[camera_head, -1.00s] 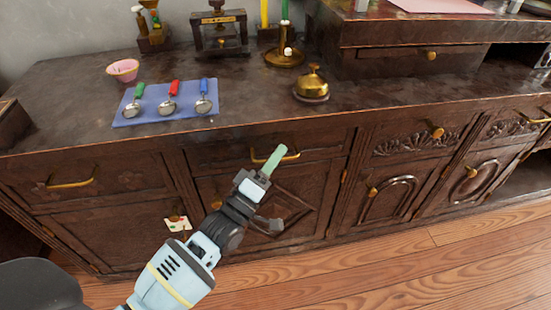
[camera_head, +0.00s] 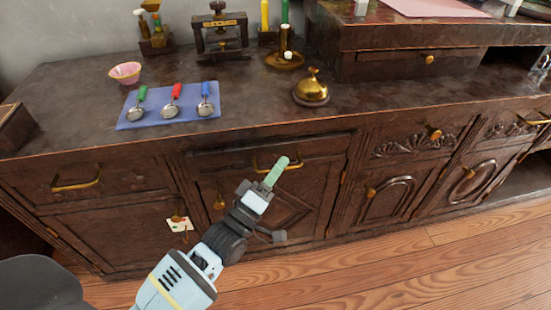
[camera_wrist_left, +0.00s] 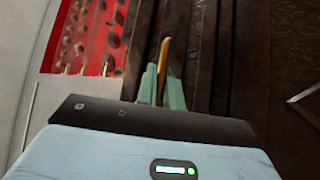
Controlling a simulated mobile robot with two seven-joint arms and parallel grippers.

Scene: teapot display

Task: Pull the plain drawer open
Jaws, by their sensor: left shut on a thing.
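The plain drawer (camera_head: 225,160) is the dark wooden one without carving in the middle of the cabinet, under the top's front edge. Its brass handle (camera_head: 259,164) runs across its front. My left gripper (camera_head: 276,171) reaches up from below and has its green fingers shut on this handle. In the left wrist view, the yellow handle (camera_wrist_left: 165,52) stands between the two green fingers (camera_wrist_left: 162,84). The drawer front seems to stand slightly out, but how far is hard to tell. The fingers hide part of the handle. My right gripper is not in view.
A carved drawer (camera_head: 410,142) and doors are to the right; another brass-handled drawer (camera_head: 120,175) is to the left. The wooden floor (camera_head: 440,265) in front is clear.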

